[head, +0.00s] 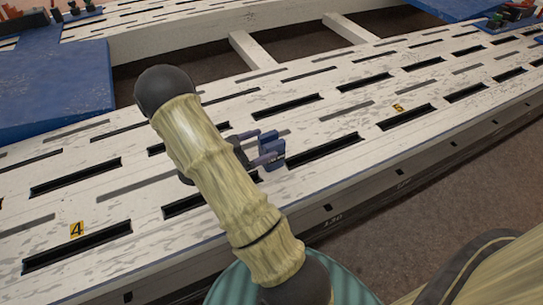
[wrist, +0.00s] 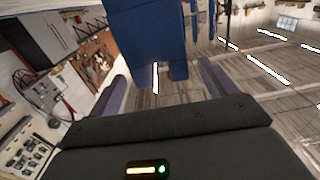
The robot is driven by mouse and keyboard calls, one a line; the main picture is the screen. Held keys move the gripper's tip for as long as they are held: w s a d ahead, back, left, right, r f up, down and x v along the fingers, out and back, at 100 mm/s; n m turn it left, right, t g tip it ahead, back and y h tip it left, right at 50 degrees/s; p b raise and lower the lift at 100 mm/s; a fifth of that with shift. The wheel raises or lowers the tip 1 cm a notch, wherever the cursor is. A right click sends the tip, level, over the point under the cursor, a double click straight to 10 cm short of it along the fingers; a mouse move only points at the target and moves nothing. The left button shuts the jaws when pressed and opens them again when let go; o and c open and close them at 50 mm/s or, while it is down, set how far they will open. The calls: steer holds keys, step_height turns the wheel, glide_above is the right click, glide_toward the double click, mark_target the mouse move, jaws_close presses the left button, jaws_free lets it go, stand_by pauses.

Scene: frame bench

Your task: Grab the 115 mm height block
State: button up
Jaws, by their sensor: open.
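My gripper (head: 264,148) is open just above the pale slotted bench, with its grey-purple fingers pointing right. A small dark-blue block (head: 277,149) is at the fingertips, partly hidden by them. In the wrist view, a large blue block (wrist: 145,35) comes down from the top edge, between the two fingers of my gripper (wrist: 163,72). Its lower end has a narrow notch. A gap shows between it and the right finger; contact on the left is unclear. No height marking is readable on it, so I cannot confirm 115 mm.
The pale slotted bench (head: 330,118) runs across the view, with yellow labels 4 (head: 77,229) and 5 (head: 398,108). A blue plate (head: 62,90) lies at left. Small clamp-like parts (head: 85,8) stand at the far left. Several slots near my gripper are empty.

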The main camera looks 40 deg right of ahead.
mark_target(277, 138)
steer(key=shift+d, duration=0.35)
steer(key=shift+s+d+f+b, duration=0.1)
steer(key=shift+d+b, duration=0.15)
steer(key=shift+b, duration=0.05)
steer(key=b+x, duration=0.3)
steer(key=x, duration=0.1)
steer(key=shift+d, duration=0.35)
jaws_close()
